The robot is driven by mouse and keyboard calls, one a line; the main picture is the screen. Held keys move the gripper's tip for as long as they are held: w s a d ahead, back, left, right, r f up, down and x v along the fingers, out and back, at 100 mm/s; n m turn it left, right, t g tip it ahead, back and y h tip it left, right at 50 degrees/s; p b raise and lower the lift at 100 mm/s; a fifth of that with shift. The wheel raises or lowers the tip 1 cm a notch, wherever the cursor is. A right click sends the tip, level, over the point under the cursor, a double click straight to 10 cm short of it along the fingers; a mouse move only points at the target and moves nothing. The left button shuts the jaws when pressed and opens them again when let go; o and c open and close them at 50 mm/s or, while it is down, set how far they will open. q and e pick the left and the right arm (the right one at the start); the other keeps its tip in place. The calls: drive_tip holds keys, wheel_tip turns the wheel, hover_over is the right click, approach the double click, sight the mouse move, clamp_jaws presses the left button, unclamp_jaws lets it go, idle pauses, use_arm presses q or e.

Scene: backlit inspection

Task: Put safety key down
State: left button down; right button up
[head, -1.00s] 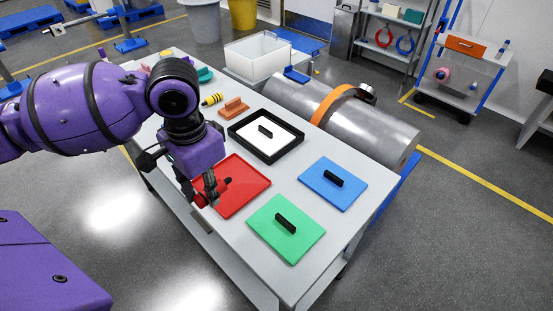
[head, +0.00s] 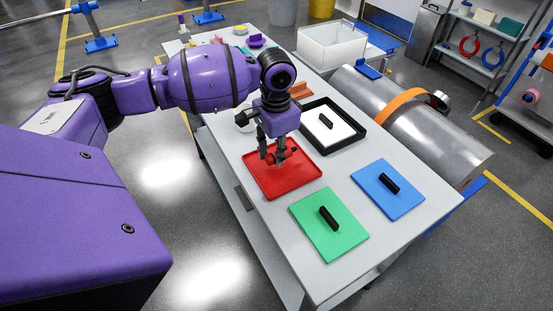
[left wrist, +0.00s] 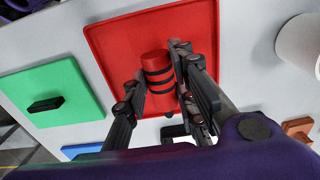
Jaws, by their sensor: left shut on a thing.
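The safety key (left wrist: 158,82) appears to be the red cylinder with black bands in the left wrist view. My left gripper (left wrist: 155,97) is shut around it, with a finger on each side. A red tray (head: 284,182) lies on the table, and the gripper, which also shows in the head view (head: 273,158), is over it. The red tray (left wrist: 108,38) fills the background behind the key in the left wrist view. I cannot tell whether the key touches the tray. In the head view the fingers mostly hide the key. My right gripper is not in view.
A green plate (head: 312,235) and a blue plate (head: 405,200), each with a black handle, lie nearer the table's right end. A black-framed white tray (head: 318,137) lies behind the red tray. A white cylinder (left wrist: 300,42) stands beside the tray. A metal cylinder (head: 385,97) lies behind the table.

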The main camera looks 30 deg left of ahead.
use_arm(q)
drive_tip(key=shift+f, duration=1.35)
drive_tip(key=shift+f, duration=0.1)
drive_tip(key=c, duration=1.5)
unclamp_jaws()
drive_tip(key=shift+f, duration=0.1)
drive_tip(key=shift+o, duration=0.2)
wheel_tip(320, 180, up, 12)
drive_tip(key=shift+s+r+p, duration=0.1)
drive_tip(key=shift+r+p, duration=0.1)
drive_tip(key=shift+p, duration=0.15)
